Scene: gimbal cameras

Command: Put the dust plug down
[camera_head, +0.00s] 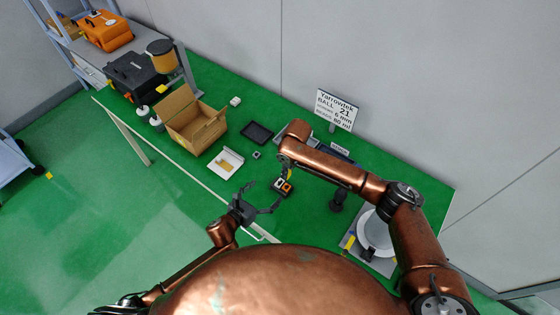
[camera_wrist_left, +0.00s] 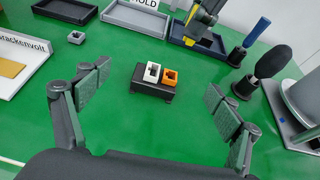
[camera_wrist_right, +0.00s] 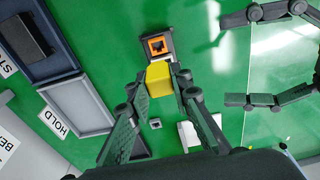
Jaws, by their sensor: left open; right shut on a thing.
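The yellow dust plug (camera_wrist_right: 158,78) is between the fingers of my right gripper (camera_wrist_right: 164,72), which is shut on it. In the left wrist view my right gripper (camera_wrist_left: 197,28) is above and behind a black block. That block (camera_wrist_left: 152,92) stands on the green table with a white jack (camera_wrist_left: 152,73) and an orange jack (camera_wrist_left: 170,77) on top.
A grey tray (camera_wrist_right: 78,105) labelled HOLD and a dark tray (camera_wrist_right: 50,70) lie nearby. Green table (camera_wrist_left: 110,120) around the block is clear.

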